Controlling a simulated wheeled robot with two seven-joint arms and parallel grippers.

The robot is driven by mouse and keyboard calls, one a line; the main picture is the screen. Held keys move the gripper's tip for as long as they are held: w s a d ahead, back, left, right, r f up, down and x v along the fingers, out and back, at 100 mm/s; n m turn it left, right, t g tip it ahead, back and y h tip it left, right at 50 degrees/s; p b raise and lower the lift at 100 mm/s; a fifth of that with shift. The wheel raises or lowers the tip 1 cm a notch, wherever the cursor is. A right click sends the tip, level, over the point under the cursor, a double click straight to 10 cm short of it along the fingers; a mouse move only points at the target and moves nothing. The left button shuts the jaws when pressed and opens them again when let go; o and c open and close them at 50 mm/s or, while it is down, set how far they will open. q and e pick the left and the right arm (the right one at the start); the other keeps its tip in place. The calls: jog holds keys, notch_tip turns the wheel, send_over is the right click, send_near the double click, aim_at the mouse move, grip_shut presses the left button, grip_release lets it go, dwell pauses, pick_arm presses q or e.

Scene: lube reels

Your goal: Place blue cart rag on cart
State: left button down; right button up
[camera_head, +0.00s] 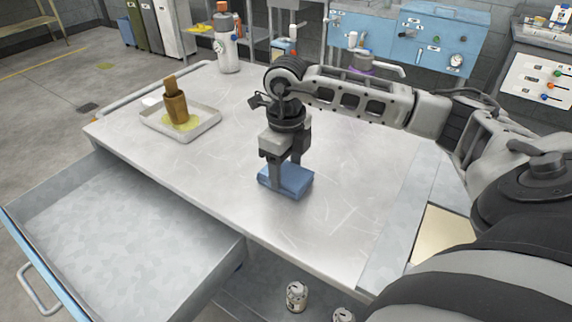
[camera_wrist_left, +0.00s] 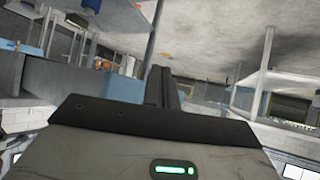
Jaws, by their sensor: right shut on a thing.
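The blue cart rag (camera_head: 293,183) is a folded blue block at the middle of the metal cart top (camera_head: 215,185). My right gripper (camera_head: 285,172) points down from above and is shut on the rag. The rag is at or very close to the cart surface; I cannot tell whether it touches. My left gripper is outside the head view. In the left wrist view its dark fingers (camera_wrist_left: 163,87) are together, with nothing visible between them.
A tray (camera_head: 205,125) with a brown brush-like thing (camera_head: 175,102) stands at the cart's left. A white and grey bottle (camera_head: 227,52) stands at the back edge. An open drawer (camera_head: 130,235) juts out at the front left. Cans (camera_head: 296,295) sit below. The cart top around the rag is clear.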

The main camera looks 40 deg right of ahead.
aim_at(286, 171)
jog(key=shift+f, duration=0.25)
jog(key=o, duration=1)
jog(key=shift+r, duration=0.1)
jog(key=shift+c, duration=0.2)
notch_tip(286, 171, up, 12)
jog(key=shift+r, duration=0.2)
